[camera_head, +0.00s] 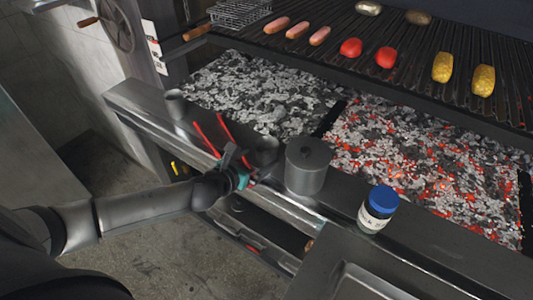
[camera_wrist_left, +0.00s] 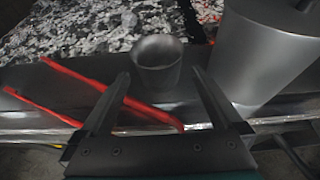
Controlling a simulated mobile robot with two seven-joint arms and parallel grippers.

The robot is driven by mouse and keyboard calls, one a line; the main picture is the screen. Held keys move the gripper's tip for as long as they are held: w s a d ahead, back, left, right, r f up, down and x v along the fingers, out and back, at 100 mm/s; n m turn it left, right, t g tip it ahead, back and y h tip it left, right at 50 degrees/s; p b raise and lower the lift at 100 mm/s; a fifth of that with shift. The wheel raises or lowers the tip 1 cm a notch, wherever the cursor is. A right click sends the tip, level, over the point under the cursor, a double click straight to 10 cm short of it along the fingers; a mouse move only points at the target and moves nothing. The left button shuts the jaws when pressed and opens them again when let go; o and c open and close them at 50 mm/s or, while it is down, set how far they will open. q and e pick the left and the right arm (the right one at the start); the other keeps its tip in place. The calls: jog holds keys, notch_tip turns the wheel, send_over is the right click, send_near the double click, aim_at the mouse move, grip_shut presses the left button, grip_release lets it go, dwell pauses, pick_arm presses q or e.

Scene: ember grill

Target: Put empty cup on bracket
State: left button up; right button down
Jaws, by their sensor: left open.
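A small grey metal cup (camera_wrist_left: 157,50) stands upright on the metal ledge in front of the coals. It also shows, dark and partly covered, in the head view (camera_head: 264,148). My left gripper (camera_head: 246,164) is low over the ledge, on the near side of this cup. In the left wrist view its fingers (camera_wrist_left: 159,76) are spread and empty, with the cup just beyond and between the tips. Another small grey cylinder (camera_head: 174,103) stands farther left on the ledge. I cannot pick out the bracket for certain. My right gripper is not in view.
Red-handled tongs (camera_wrist_left: 90,88) lie left of the cup. A lidded grey pot (camera_head: 307,166) stands close on its right, then a blue-lidded jar (camera_head: 378,208). Hot coals (camera_head: 420,160) glow behind the ledge. The grill rack (camera_head: 410,45) holds sausages and vegetables.

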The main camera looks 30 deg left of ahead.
aim_at(271, 149)
pick_arm(q)
jog(key=shift+b+x, duration=0.65)
jog(key=shift+x, duration=2)
jog(key=shift+s, duration=0.1)
jog(key=shift+a, duration=0.1)
jog(key=c, duration=1.4)
